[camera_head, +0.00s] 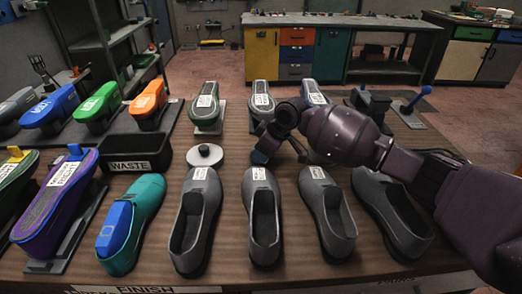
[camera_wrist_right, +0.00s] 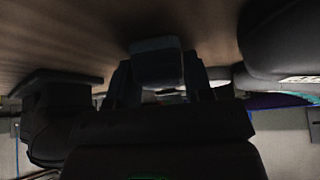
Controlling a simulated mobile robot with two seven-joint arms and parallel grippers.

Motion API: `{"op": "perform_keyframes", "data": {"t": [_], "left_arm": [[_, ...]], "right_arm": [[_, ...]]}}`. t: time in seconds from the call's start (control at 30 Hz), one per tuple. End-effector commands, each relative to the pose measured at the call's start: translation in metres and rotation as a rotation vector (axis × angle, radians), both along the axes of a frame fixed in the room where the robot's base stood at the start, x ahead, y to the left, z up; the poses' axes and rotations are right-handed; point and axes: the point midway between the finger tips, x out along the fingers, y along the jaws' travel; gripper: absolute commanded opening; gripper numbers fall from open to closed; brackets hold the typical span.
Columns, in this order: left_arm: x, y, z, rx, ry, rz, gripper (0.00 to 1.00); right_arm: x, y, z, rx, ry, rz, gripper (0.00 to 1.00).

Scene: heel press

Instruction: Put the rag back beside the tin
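The tin (camera_head: 205,157) is a low round grey tin with a pale lid and a dark knob, standing on the table behind the row of grey shoes. My right gripper (camera_head: 268,146) reaches in from the right and is low over the table, just right of the tin. A small dark blue piece, which looks like the folded rag (camera_head: 260,157), is at its fingertips, apart from the tin. The right wrist view shows the rag (camera_wrist_right: 157,62) as a dark block between the two fingers, at or close above the tabletop. My left gripper is not in view.
Several grey shoes (camera_head: 263,215) stand in front of the gripper, and labelled shoe lasts (camera_head: 207,108) behind it. A black waste bin (camera_head: 136,152) is left of the tin. A teal shoe (camera_head: 150,195) stands front left. A narrow bare strip of table surrounds the tin.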

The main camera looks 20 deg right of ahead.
Motion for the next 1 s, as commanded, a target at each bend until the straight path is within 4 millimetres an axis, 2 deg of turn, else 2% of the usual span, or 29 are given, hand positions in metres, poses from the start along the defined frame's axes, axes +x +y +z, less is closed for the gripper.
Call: {"op": "perform_keyframes", "data": {"t": [0.03, 0.13, 0.4, 0.53, 1.0], "left_arm": [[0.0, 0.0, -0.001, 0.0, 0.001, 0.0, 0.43], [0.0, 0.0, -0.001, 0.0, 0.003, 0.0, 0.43], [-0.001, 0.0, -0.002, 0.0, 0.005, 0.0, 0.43], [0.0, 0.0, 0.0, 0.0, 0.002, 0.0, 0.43], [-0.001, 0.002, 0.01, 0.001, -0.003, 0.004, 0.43]], "right_arm": [[0.0, 0.0, 0.0, 0.0, 0.0, 0.0, 0.55], [0.0, 0.0, 0.0, 0.0, 0.0, 0.0, 0.7], [0.0, 0.0, 0.001, 0.0, 0.0, 0.0, 0.7], [-0.002, -0.002, 0.008, 0.0, -0.002, 0.0, 0.7], [-0.027, -0.035, 0.081, 0.0, -0.003, 0.0, 0.7]]}}
